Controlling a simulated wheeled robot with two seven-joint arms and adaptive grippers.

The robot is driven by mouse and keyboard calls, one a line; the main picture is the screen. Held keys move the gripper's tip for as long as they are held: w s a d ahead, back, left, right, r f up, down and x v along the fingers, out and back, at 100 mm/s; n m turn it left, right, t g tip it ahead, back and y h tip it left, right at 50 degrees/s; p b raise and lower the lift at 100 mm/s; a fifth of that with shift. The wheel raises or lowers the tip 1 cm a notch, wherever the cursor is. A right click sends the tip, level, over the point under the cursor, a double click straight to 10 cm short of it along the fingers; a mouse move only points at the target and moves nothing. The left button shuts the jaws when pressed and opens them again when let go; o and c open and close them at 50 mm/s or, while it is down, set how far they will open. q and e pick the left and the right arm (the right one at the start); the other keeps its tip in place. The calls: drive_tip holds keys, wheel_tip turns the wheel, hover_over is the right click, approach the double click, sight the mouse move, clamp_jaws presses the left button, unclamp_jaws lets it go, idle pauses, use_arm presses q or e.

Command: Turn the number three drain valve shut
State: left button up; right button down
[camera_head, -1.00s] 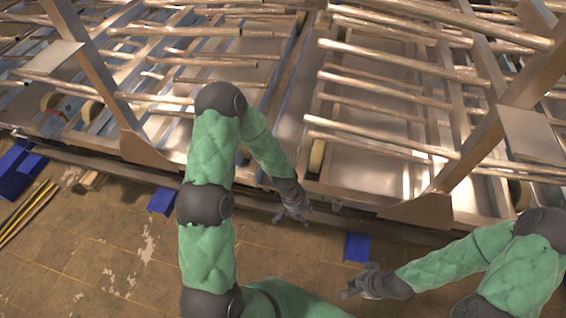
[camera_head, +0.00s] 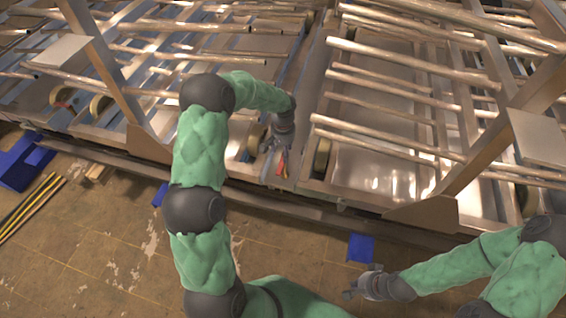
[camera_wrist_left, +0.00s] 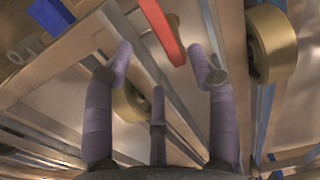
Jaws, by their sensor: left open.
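A red lever handle (camera_wrist_left: 163,30), likely the drain valve's, lies beyond my left fingertips in the left wrist view; it runs slantwise with a small brass-coloured piece beside it. No number is readable. My right gripper (camera_head: 362,286) is over the floor, fingers apart and empty.
Metal pipes (camera_head: 400,85) lie in rows across the frame. A brass-coloured roller (camera_wrist_left: 272,44) stands right of the handle, close to the right finger. Blue blocks (camera_head: 360,248) lie on the open floor.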

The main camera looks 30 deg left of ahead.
sight(283, 164)
use_arm(q)
wheel_tip(283, 164, down, 7)
drive_tip(key=shift+f+b, duration=0.1)
drive_tip(key=shift+b, duration=0.8)
clamp_jaws()
